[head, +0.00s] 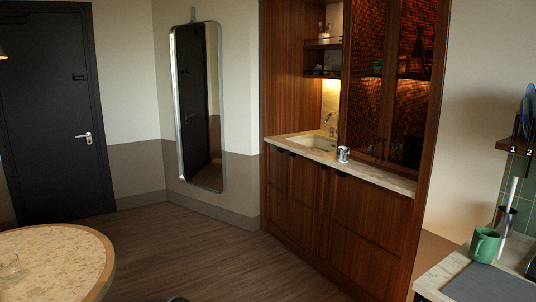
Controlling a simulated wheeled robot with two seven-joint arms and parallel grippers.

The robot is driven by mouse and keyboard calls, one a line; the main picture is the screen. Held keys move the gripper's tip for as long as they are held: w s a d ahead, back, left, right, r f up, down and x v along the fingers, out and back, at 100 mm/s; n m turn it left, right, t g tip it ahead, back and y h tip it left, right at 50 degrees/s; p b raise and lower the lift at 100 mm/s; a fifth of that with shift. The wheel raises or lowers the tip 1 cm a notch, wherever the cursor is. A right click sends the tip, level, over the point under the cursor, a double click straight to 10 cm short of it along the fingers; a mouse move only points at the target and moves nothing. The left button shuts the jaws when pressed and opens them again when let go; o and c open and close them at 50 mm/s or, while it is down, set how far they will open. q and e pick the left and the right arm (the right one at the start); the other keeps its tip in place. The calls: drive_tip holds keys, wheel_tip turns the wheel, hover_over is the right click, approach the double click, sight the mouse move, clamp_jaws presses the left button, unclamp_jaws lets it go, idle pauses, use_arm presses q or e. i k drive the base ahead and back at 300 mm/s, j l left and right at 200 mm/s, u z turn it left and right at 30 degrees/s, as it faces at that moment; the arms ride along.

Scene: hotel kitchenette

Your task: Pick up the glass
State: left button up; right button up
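Neither of my grippers is in view.
The round table (68,245) has a pale top and a wooden rim. A counter (375,176) with a sink (314,142) and a patterned cup (343,154) stands across the room. A green mug (485,244) is on the right counter. The wood floor between is open.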

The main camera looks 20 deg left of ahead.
sight(343, 152)
drive_tip(key=u, duration=0.35)
drive_tip(key=i, duration=4.8)
drive_tip(key=z, duration=0.15)
drive_tip(key=k+j+u, duration=0.1)
drive_tip(key=j, duration=0.2)
drive_tip(key=k+j+u, duration=0.25)
drive_tip(key=j, duration=0.4)
drive_tip(key=k, duration=0.1)
